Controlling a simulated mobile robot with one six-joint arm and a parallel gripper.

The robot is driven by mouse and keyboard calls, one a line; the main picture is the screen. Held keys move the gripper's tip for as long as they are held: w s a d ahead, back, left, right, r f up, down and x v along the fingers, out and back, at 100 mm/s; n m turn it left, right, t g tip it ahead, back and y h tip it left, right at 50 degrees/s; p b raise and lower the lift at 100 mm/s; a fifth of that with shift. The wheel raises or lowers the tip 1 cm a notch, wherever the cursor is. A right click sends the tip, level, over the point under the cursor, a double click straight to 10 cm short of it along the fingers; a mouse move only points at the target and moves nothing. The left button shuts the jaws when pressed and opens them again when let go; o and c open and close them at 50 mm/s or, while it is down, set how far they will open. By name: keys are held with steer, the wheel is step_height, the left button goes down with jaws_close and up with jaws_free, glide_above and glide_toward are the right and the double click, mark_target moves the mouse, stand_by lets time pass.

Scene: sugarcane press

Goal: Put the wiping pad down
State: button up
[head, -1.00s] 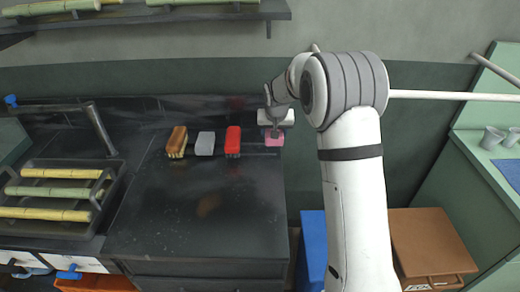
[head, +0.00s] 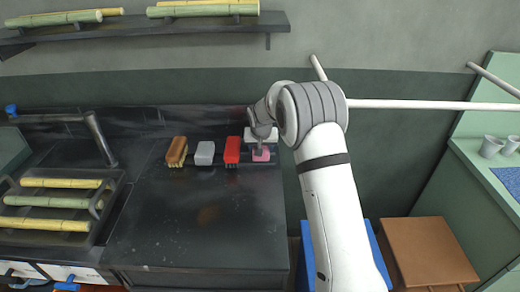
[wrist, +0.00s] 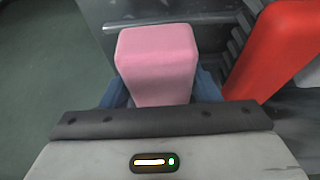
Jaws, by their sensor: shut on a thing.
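The wiping pad is a pink block (head: 261,155) at the right back of the dark counter (head: 200,225), right of the red brush (head: 232,150). My gripper (head: 261,147) is above it and shut on it. In the wrist view the pink pad (wrist: 158,60) sits between the blue fingers (wrist: 160,92), with the red brush (wrist: 275,50) close on its right. Whether the pad's underside touches the counter is hidden.
A grey block (head: 205,152) and a brown brush (head: 177,151) stand left of the red brush in a row. A rack (head: 98,205) of cane pieces is at the left. The counter's front is clear. A blue bin (head: 307,245) and a brown box (head: 430,250) stand right of the counter.

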steer(key=shift+f, duration=0.3)
steer(key=shift+f, duration=0.15)
steer(key=shift+f+b, duration=0.5)
steer(key=shift+b, duration=0.15)
steer(key=o, duration=1)
steer(key=shift+c, duration=0.2)
steer(key=shift+r, duration=0.15)
